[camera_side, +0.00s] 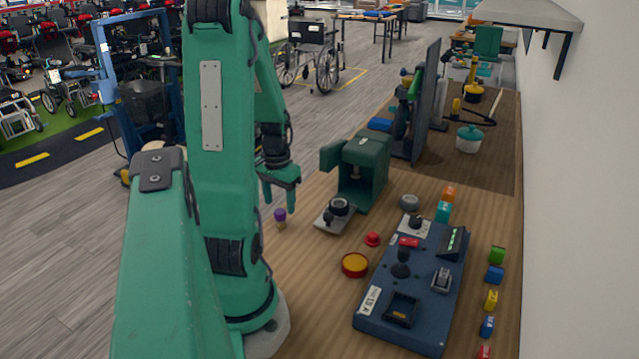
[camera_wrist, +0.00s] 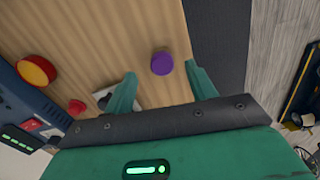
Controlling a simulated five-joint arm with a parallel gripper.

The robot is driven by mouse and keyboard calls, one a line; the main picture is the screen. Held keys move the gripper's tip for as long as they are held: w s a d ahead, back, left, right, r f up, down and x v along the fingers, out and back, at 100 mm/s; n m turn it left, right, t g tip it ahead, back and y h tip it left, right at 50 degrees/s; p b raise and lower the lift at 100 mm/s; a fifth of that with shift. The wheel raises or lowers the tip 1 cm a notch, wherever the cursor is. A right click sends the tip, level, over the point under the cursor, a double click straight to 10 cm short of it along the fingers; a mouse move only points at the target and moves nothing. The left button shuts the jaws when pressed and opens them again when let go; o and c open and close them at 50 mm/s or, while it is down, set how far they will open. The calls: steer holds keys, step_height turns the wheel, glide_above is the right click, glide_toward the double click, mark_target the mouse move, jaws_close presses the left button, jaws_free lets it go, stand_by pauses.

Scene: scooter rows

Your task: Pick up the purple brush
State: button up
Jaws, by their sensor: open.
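The purple brush (camera_side: 280,215) stands upright near the left edge of the wooden table, with its purple top up and a tan lower part. In the wrist view its round purple top (camera_wrist: 162,63) shows from above, just ahead of and between my two green fingers. My gripper (camera_side: 284,198) is open and empty, and in the side view it hangs above the brush. The fingers (camera_wrist: 162,82) are spread apart and do not touch the brush in the wrist view.
A green press-like machine (camera_side: 362,170) with a dark round part (camera_side: 339,206) stands right of the brush. Small coloured blocks (camera_side: 491,300) line the right edge.

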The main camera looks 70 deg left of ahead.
mark_target(280, 212)
steer(key=shift+w+a+f, duration=0.1)
steer(key=shift+f, duration=2.4)
steer(key=c, duration=1.1)
